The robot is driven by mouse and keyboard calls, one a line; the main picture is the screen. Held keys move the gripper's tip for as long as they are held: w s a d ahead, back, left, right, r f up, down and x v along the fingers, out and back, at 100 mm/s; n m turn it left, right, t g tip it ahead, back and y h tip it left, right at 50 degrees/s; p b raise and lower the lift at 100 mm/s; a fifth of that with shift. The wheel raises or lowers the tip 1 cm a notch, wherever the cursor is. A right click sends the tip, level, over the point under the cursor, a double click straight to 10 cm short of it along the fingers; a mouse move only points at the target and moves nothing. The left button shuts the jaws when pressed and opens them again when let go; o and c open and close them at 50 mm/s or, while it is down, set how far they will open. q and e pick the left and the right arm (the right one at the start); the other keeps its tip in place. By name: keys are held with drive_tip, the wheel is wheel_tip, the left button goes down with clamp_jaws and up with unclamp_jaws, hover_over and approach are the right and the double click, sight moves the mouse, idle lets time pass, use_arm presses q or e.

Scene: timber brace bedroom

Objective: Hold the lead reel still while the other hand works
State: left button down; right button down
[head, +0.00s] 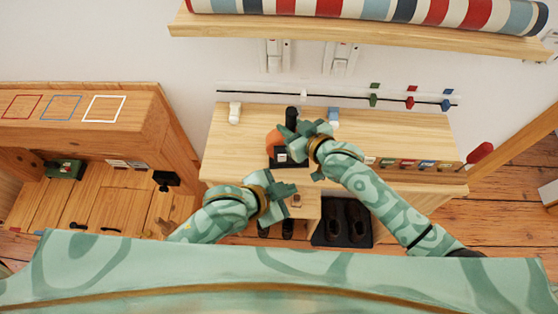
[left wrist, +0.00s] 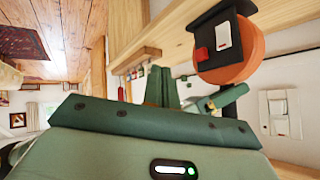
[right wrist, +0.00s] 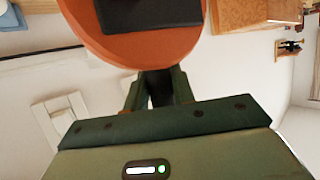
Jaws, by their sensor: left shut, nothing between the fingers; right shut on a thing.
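The lead reel is an orange disc (head: 273,142) with a black front part on the bench; the left wrist view shows its orange rim (left wrist: 256,52). A black plate (left wrist: 211,28) with a red and a white patch covers part of it. My right gripper (head: 287,139) is shut at the reel; in the right wrist view its fingers (right wrist: 158,84) close on a dark part just under the orange disc (right wrist: 150,48), mostly hidden. My left gripper (head: 288,190) is shut and empty, below and apart from the reel; its fingers also show in the left wrist view (left wrist: 168,82).
The wooden bench (head: 400,134) has a white object (head: 235,112) at its left end. Small coloured blocks (head: 400,163) line its front right. A black tray with dark shoes (head: 345,222) is below. A shelf (head: 360,37) with a striped roll is above; a wooden cabinet (head: 140,120) stands left.

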sight(282, 158)
use_arm(q)
drive_tip(key=a+r+m+y, duration=0.1)
drive_tip(key=a+r+y, duration=0.1)
drive_tip(key=a, duration=0.3)
drive_tip(key=shift+w+a+m+y, duration=0.2)
drive_tip(key=shift+a+m+y, duration=0.15)
drive_tip(key=shift+y, duration=0.25)
drive_tip(key=shift+d, duration=0.1)
drive_tip(key=w+d+f, duration=0.1)
drive_tip(key=w+f, duration=0.1)
drive_tip(key=w+d+f, duration=0.1)
drive_tip(key=w+f, duration=0.2)
drive_tip(key=w+d+f, duration=0.1)
drive_tip(key=w+f, duration=0.1)
drive_tip(key=w, duration=0.1)
drive_tip(key=shift+w+f, duration=0.15)
drive_tip(key=shift+w, duration=0.5)
